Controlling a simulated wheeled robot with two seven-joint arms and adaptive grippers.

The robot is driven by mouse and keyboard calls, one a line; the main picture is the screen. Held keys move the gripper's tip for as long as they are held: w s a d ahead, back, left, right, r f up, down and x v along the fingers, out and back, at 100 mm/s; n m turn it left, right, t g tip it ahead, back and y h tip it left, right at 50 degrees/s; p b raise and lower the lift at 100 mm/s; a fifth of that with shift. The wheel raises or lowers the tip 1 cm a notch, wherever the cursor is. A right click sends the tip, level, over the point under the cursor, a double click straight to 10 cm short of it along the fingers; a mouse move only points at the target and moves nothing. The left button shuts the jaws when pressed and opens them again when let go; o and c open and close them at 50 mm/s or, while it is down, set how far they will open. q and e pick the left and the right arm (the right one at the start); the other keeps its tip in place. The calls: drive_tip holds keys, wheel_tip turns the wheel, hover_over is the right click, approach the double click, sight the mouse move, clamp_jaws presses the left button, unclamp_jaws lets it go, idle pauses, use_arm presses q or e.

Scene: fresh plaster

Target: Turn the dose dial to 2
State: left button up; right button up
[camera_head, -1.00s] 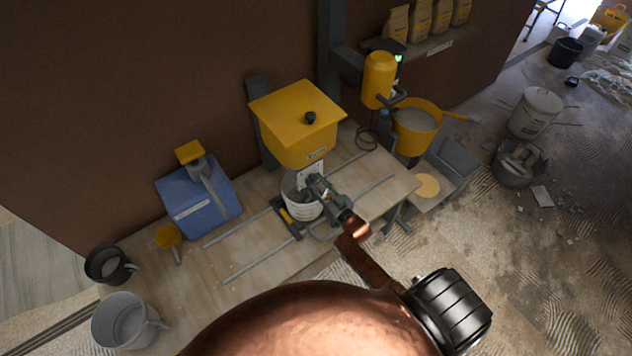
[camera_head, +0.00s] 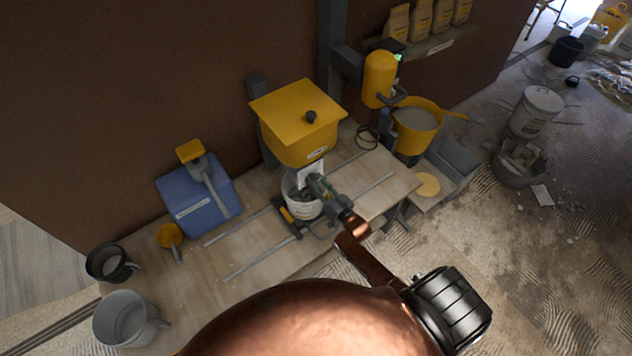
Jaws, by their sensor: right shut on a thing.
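A yellow hopper (camera_head: 297,118) with a dark knob on its lid hangs over the workbench. Below its front is a pale plate (camera_head: 311,174), which looks like the dose dial's face; its marks are too small to read. My right gripper (camera_head: 313,184) reaches up from the lower right and is shut at the plate's lower part, on what looks like the dose dial, which the gripper mostly hides. My left gripper does not show.
The wooden bench (camera_head: 262,245) carries two metal rails around the bucket. A dark jug (camera_head: 107,264) and grey jug (camera_head: 125,319) stand at front left. A yellow tub (camera_head: 416,125) is at right.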

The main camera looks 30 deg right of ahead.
drive_tip(key=o, duration=1.1)
drive_tip(key=shift+o, duration=0.3)
drive_tip(key=s, duration=1.2)
drive_tip(key=shift+d, duration=0.45)
drive_tip(key=s+f+n+g+h+b, duration=0.1)
drive_tip(key=s+f+g+b, duration=0.3)
drive_tip(key=f, duration=0.8)
drive_tip(key=s+f+g, duration=0.1)
drive_tip(key=s+f, duration=0.5)
drive_tip(key=f, duration=0.5)
drive_tip(key=s+f+n+g+h+b, duration=0.1)
drive_tip(key=s+f+g+b, duration=0.2)
drive_tip(key=f, duration=0.9)
drive_tip(key=s+a+f+g+b, duration=0.1)
drive_tip(key=s+f+g, duration=0.2)
drive_tip(key=s+f, duration=0.4)
drive_tip(key=s+a+f+n+g+b, duration=0.1)
drive_tip(key=s+a+f+g+b, duration=0.1)
drive_tip(key=s+f, duration=0.6)
drive_tip(key=s+a+f+n+g+b, duration=0.1)
drive_tip(key=s+f+g, duration=0.3)
drive_tip(key=s, duration=1.3)
wheel_tip(320, 180, down, 4)
drive_tip(key=shift+s+a+f+b, duration=0.2)
drive_tip(key=shift+s+a+b, duration=0.15)
drive_tip(key=shift+a+b, duration=0.3)
